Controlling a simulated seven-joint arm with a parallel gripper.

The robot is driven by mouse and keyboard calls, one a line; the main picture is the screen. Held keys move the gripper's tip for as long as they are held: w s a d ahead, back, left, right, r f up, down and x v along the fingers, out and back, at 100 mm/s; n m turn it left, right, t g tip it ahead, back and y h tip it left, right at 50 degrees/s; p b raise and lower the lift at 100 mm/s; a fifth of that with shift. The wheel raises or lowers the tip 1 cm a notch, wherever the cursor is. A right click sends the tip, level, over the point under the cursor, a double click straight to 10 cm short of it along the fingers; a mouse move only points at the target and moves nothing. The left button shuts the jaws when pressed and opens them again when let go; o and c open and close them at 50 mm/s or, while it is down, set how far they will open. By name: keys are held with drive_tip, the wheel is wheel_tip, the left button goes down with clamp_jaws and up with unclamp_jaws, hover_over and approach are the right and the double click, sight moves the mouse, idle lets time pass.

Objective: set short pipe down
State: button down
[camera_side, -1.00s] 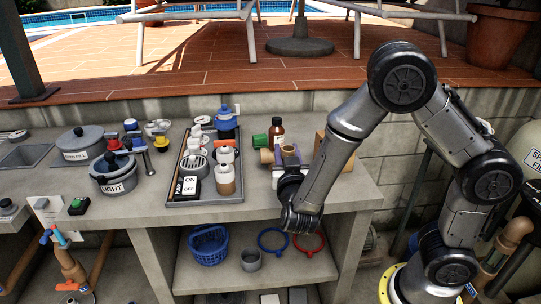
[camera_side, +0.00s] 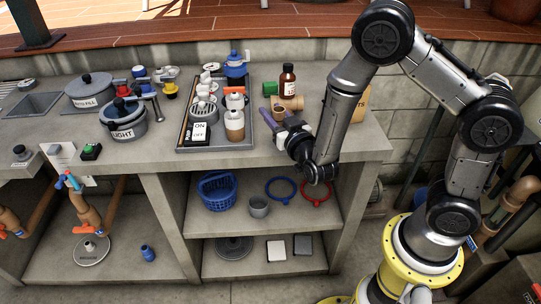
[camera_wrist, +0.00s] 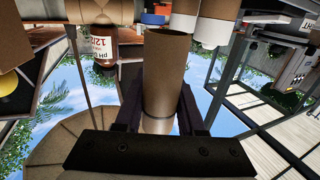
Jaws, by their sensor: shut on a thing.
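The short pipe is a plain tan-brown tube. In the wrist view the short pipe (camera_wrist: 165,75) stands between my two dark fingers, its open end toward the top of the picture. My gripper (camera_side: 274,113) is shut on it at the front right of the bench top, just right of the dark tray. In the side view only a small tan part of the short pipe (camera_side: 278,110) shows between the purple fingers. I cannot tell whether its lower end touches the bench.
A brown bottle (camera_side: 288,80), a green-ended piece (camera_side: 270,88) and another tan piece (camera_side: 291,103) stand close behind my gripper. The tray (camera_side: 215,146) with cups and a switch box is to the left. The bench's front edge is close below.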

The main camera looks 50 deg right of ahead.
sight(280, 119)
drive_tip(key=shift+s+d+f+n+t+y, duration=0.25)
drive_tip(key=shift+d+f+n+y, duration=0.2)
drive_tip(key=shift+f+y, duration=0.2)
drive_tip(key=shift+s+d+f+n+t+y, duration=0.25)
drive_tip(key=shift+d+f+n+y, duration=0.15)
drive_tip(key=shift+f+y, duration=0.2)
drive_tip(key=a+y, duration=0.1)
drive_tip(key=s+a+f+n+y, duration=0.2)
drive_tip(key=y, duration=0.1)
drive_tip(key=shift+a+n+t, duration=0.1)
drive_tip(key=shift+n+t, duration=0.15)
drive_tip(key=shift+t, duration=0.05)
drive_tip(key=shift+a+r+n+y, duration=0.15)
drive_tip(key=shift+a+n+y, duration=0.15)
drive_tip(key=shift+a+y, duration=0.2)
